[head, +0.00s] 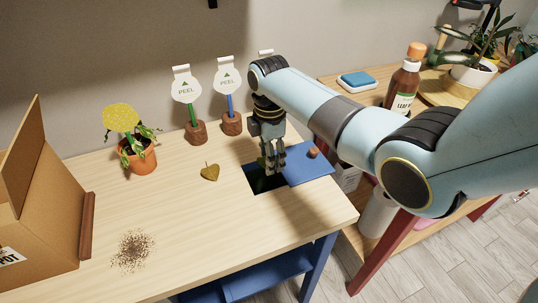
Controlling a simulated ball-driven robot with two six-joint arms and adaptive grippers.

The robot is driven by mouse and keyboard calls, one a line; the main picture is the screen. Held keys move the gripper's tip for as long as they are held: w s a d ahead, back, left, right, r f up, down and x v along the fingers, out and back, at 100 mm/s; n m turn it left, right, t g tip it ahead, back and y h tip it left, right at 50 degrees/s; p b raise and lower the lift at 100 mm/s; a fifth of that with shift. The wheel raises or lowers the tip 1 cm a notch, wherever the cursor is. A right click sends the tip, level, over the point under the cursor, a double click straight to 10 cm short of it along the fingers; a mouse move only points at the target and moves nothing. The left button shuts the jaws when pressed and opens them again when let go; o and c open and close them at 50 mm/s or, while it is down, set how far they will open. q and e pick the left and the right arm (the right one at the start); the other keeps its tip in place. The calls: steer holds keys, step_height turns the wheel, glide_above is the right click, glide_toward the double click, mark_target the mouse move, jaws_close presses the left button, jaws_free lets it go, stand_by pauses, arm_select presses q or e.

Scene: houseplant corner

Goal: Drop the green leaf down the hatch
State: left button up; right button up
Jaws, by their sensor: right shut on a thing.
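My right gripper (273,168) points down over the open hatch (265,188), a dark square hole near the table's right edge. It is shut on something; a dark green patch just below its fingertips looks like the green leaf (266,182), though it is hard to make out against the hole. The blue hatch lid (312,169) with a small wooden knob lies open to the right of the hole. My left gripper is not in view.
An olive-brown heart-shaped leaf (210,173) lies left of the hatch. A potted plant (139,158) with a yellow tag, two peel-label stands (195,132), spilled soil (132,250) and a cardboard box (45,225) are on the table (200,225). The front middle is clear.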

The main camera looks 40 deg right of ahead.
step_height(320, 180, down, 3)
steer(key=shift+b, duration=1.15)
step_height(320, 180, down, 6)
steer(key=b, duration=0.3)
steer(key=shift+b, duration=0.35)
steer(key=shift+f, duration=0.1)
steer(key=o, duration=0.7)
steer(key=shift+o, duration=0.2)
steer(key=shift+f, duration=0.1)
step_height(320, 180, up, 10)
steer(key=p, duration=1)
steer(key=shift+p, duration=0.4)
